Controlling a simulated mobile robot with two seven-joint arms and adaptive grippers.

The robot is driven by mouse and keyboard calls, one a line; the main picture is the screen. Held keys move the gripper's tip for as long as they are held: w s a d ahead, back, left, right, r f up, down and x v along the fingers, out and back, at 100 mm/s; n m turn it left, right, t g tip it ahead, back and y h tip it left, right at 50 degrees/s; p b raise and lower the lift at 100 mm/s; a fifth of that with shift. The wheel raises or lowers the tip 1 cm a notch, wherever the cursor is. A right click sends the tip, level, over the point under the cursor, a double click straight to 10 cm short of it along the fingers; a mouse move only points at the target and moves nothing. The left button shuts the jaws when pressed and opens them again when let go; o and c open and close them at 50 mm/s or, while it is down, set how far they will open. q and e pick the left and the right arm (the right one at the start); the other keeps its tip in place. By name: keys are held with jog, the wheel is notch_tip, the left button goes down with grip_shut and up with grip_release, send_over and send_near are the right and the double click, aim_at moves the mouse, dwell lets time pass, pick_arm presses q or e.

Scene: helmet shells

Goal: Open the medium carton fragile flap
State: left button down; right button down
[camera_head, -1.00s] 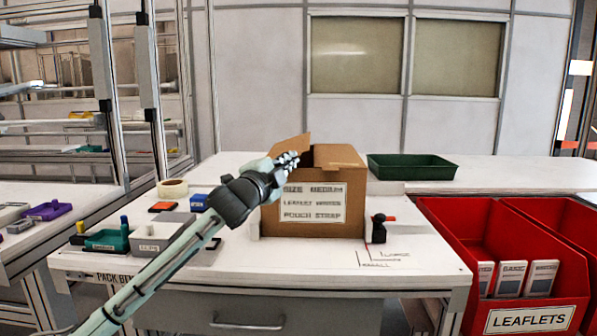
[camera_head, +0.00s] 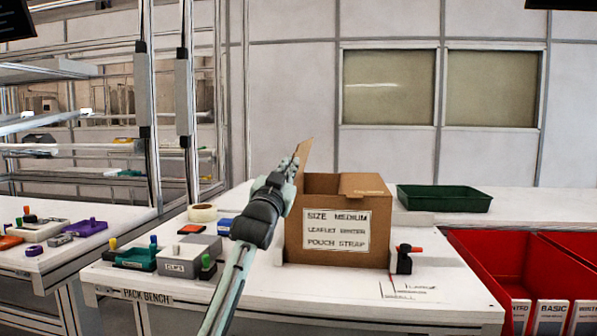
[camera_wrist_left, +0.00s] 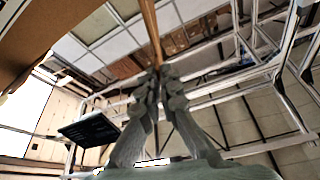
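The medium carton (camera_head: 342,267), a brown box labelled "SIZE MEDIUM", stands on the white bench in the head view. A flap (camera_head: 305,153) stands up steeply at its left side, and a small flap (camera_head: 362,185) lies at its right top edge. The top between them looks open. My left gripper (camera_head: 293,167) is at the left flap, above the carton's left edge. In the left wrist view its fingers (camera_wrist_left: 161,75) come together at the end of the flap (camera_wrist_left: 151,32), seen nearly edge-on, and look closed on it. My right gripper is not in view.
A green tray (camera_head: 445,198) stands behind the carton at right. A black and red tool (camera_head: 404,260) stands right of it. Red leaflet bins (camera_head: 490,262) are at the right.

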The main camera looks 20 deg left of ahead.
pick_arm(q)
jog(key=shift+s+a+r+n+g+y+p, duration=0.15)
jog(key=shift+a+n+y, duration=0.4)
jog(key=shift+n, duration=0.5)
jog(key=shift+s+a+f+n+g+y+p, duration=0.15)
jog(key=shift+a+n+y, duration=0.4)
jog(key=shift+n, duration=0.55)
jog(key=shift+s+a+r+n+y+p, duration=0.15)
jog(key=shift+a+n+y, duration=0.2)
jog(key=shift+n+y, duration=0.55)
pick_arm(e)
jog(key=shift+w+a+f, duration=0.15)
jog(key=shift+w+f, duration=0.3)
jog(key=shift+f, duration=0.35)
pick_arm(q)
jog(key=shift+n, duration=0.25)
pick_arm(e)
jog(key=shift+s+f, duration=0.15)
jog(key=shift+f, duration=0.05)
pick_arm(q)
jog(key=c, duration=1.8)
grip_release()
jog(key=shift+o, duration=0.2)
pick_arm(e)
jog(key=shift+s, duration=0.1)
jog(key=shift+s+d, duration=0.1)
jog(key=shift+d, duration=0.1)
